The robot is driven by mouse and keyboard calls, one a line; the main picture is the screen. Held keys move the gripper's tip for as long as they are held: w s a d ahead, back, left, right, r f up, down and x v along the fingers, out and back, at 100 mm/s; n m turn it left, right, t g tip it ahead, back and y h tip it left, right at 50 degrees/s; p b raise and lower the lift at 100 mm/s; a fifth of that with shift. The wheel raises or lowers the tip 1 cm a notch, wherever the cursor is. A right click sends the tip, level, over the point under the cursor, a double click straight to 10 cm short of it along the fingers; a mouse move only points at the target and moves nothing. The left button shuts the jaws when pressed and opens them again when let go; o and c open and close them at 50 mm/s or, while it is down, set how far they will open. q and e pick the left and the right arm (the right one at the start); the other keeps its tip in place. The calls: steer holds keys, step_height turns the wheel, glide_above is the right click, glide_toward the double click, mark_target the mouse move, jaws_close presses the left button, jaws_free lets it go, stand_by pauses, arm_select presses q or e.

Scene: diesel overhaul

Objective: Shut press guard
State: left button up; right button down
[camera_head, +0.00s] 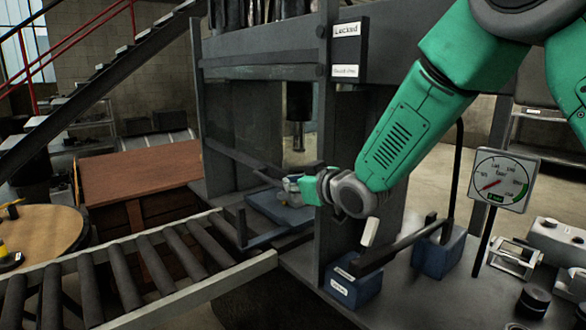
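The press (336,130) is a dark grey frame with a vertical ram (298,108) hanging in its opening. What looks like the guard (245,105) is a see-through panel with dark bars across the upper opening; the space beneath its lower bar is open. My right arm crosses in front of the right post. My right gripper (292,186) is at the opening, below the ram and above a blue plate (280,207). It is small and partly hidden by its wrist, so its fingers and any contact are unclear. My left gripper is out of view.
A roller conveyor (165,262) leads up to the press from the left. Blue blocks with dark levers (352,287) stand on the bench right of the post. A dial gauge (499,180) and small parts stand farther right. A sign reading "Locked" (347,50) is on the post.

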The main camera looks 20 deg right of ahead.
step_height(320, 180, down, 3)
steer(key=shift+w+f+b, duration=0.1)
steer(key=shift+f+b, duration=0.1)
steer(key=shift+b, duration=0.35)
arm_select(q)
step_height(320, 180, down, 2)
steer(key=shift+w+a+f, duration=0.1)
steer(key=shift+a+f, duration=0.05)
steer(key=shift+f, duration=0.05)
arm_select(e)
steer(key=shift+a+f, duration=0.15)
steer(key=shift+f, duration=0.35)
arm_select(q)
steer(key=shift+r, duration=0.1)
arm_select(e)
steer(key=shift+r, duration=0.15)
